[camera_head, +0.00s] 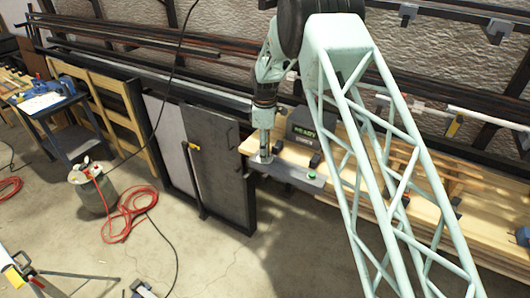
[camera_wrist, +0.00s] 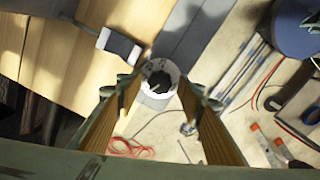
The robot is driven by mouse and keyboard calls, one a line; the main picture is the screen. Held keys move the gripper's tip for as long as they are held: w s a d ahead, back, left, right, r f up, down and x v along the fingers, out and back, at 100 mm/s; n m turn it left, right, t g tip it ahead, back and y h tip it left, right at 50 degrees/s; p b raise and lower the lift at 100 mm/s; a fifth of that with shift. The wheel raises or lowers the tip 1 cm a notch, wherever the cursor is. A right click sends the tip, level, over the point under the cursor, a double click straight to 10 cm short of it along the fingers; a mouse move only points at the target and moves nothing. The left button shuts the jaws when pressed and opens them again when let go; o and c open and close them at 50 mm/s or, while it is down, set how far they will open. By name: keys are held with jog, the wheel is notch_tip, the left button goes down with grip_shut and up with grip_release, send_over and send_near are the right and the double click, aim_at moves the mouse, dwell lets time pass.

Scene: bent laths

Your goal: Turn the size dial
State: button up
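The size dial (camera_wrist: 160,82) shows in the wrist view as a black knob on a pale round scale. It lies between and beyond my fingertips, with a gap on each side. My gripper (camera_wrist: 159,86) is open and empty, its two wood-coloured finger pads spread apart. I cannot tell how far the tips are above the dial. In the head view my gripper (camera_head: 264,153) points down at the left end of a grey control panel (camera_head: 292,174). There it hides most of the dial.
A green button (camera_head: 312,175) and black clamps are nearby. Wooden boards (camera_head: 460,205) extend right. A canister (camera_head: 92,190) with red hose and a blue table (camera_head: 50,100) stand left.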

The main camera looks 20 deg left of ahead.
jog(key=shift+c, duration=0.6)
jog(key=c, duration=0.8)
jog(key=shift+o, duration=0.2)
jog(key=shift+m, duration=0.4)
jog(key=m, duration=0.2)
jog(key=shift+m, duration=0.4)
jog(key=m, duration=0.3)
jog(key=shift+m+b, duration=0.35)
jog(key=shift+m, duration=0.05)
jog(key=m, duration=0.5)
jog(key=shift+m, duration=2.6)
